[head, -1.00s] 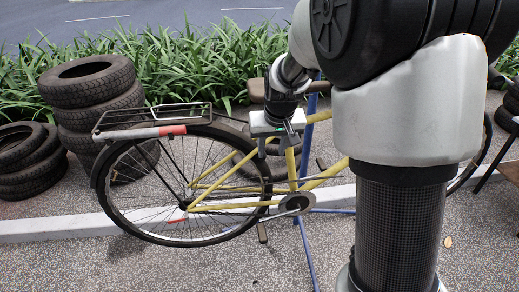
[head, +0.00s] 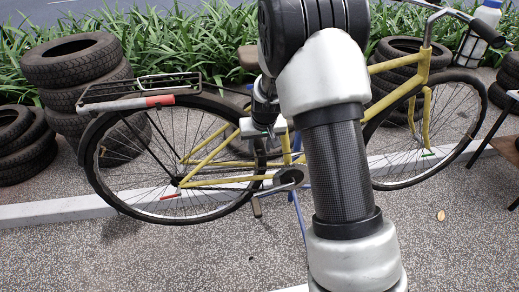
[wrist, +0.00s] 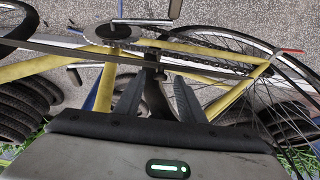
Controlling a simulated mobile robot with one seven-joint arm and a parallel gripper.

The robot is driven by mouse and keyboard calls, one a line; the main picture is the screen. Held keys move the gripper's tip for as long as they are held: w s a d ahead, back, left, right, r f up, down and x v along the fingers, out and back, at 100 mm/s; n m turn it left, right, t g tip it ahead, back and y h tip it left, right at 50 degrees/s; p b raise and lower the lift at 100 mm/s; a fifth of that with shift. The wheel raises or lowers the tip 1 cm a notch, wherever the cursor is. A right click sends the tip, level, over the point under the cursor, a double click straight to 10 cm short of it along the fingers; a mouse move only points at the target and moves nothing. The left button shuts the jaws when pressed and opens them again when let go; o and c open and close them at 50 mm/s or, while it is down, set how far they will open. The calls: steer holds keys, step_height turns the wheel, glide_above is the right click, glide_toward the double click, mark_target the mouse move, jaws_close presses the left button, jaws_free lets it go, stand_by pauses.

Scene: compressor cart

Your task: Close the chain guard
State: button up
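A yellow bicycle (head: 208,158) stands side-on, its rear wheel (head: 108,190) at the left and its crank and chainring (head: 288,176) near the middle. My gripper (head: 272,146) points down beside the frame, above the crank and partly behind my arm. In the wrist view, its two fingers (wrist: 157,88) are apart with a gap between them. A long thin grey bar (wrist: 50,46) crosses that view just beyond the fingertips. It may be the chain guard, but I cannot tell for sure. The chainring (wrist: 112,31) shows beyond it. I see nothing held.
Stacked tyres (head: 75,62) stand at the left, with more behind the front wheel (head: 455,110). A kerb (head: 50,212) runs behind the wheels. A bench edge (head: 508,150) is at the right. The pavement (head: 130,255) in front is mostly clear.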

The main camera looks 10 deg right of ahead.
steer(key=shift+w+f, duration=0.15)
steer(key=shift+f, duration=0.1)
jaws_close()
